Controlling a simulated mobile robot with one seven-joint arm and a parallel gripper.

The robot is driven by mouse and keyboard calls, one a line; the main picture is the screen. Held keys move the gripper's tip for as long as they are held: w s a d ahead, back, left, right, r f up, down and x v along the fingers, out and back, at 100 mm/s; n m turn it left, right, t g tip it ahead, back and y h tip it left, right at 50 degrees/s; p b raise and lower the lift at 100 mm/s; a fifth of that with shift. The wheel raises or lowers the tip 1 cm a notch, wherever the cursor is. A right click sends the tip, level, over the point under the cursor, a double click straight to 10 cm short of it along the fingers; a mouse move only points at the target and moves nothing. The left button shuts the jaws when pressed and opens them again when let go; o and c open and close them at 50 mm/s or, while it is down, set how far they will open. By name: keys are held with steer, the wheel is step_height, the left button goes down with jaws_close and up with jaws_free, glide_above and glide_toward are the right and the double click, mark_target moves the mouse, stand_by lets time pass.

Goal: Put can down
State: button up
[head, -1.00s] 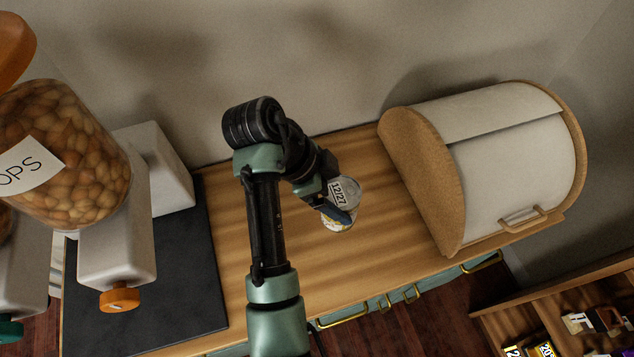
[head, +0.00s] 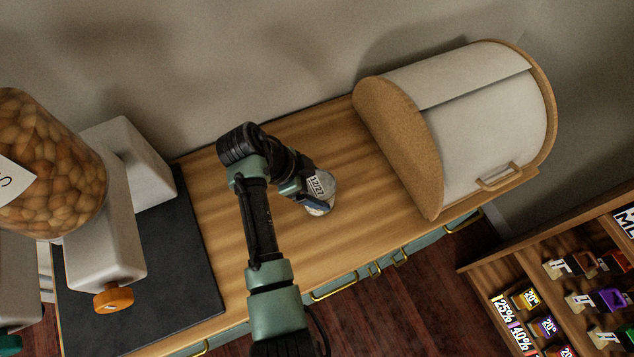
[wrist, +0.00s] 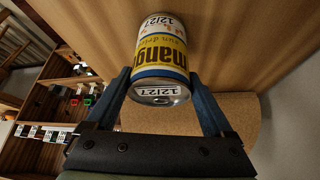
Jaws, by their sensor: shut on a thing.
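The can (head: 324,188) is small, with a yellow, white and blue label and a white 12/27 tag. In the head view it is over the wooden counter (head: 345,235), left of the bread box; I cannot tell whether it touches the wood. My gripper (head: 311,190) is shut on the can, partly hiding it. In the wrist view the can (wrist: 160,50) sits between the two blue fingers of my gripper (wrist: 160,80), its lid toward the camera and the word "mango" on its side.
The bread box (head: 485,130) with a white roll lid stands at the counter's right end. A dispenser with a nut-filled jar (head: 50,165) stands on a dark mat (head: 195,255) at left. A shelf with price tags (head: 540,300) is at lower right. Bare wood surrounds the can.

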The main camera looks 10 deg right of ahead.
steer(key=shift+f, duration=0.15)
steer(key=o, duration=1.5)
steer(key=v, duration=1.2)
steer(key=shift+r, duration=0.2)
steer(key=shift+w, duration=0.15)
